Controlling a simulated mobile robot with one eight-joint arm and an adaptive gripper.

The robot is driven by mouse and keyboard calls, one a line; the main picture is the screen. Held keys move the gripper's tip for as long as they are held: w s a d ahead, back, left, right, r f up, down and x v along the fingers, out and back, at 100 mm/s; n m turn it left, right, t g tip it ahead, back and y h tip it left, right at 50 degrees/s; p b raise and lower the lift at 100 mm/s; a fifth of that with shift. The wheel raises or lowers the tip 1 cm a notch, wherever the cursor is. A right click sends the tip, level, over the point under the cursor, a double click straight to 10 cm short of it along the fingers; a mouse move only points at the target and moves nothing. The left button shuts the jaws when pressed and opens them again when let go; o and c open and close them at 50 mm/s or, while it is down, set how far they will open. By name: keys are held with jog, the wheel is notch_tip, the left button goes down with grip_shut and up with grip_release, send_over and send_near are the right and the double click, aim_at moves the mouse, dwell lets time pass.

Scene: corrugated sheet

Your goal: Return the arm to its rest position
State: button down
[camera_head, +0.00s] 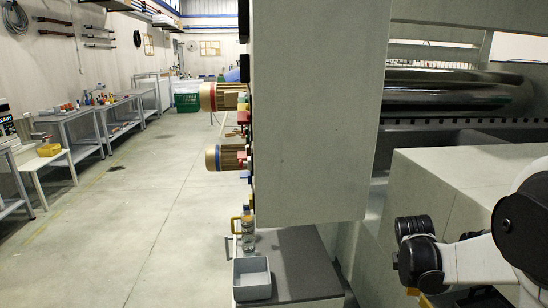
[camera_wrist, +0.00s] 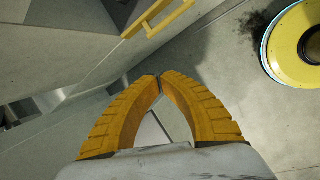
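My gripper (camera_wrist: 160,77) shows in the wrist view with two ribbed orange fingers. Their tips meet, or nearly meet, and nothing is held between them. The fingers hang over a grey floor, beside a pale grey machine side. In the head view my white and black arm (camera_head: 470,258) is at the lower right, beside a pale grey machine block. The gripper's fingers cannot be made out clearly there.
A tall grey panel (camera_head: 315,110) stands mid-view, with motors (camera_head: 226,97) on its left side. A grey bin (camera_head: 252,279) sits on a dark-topped stand below. Workbenches (camera_head: 70,135) line the left wall. The floor aisle (camera_head: 150,210) is clear. The wrist view shows a yellow handle (camera_wrist: 158,17).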

jog(key=s+a+r+m+t+y, duration=0.1)
jog(key=s+a+r+m+t, duration=0.1)
jog(key=s+a+r+m, duration=0.4)
jog(key=s+a+r+m+t+y, duration=0.2)
jog(key=s+a+r+m, duration=0.4)
jog(key=s+a, duration=0.7)
jog(key=shift+s+a+m+t+y, duration=0.3)
jog(key=shift+a+m, duration=0.7)
jog(key=shift+a, duration=0.25)
jog(key=shift+r, duration=0.1)
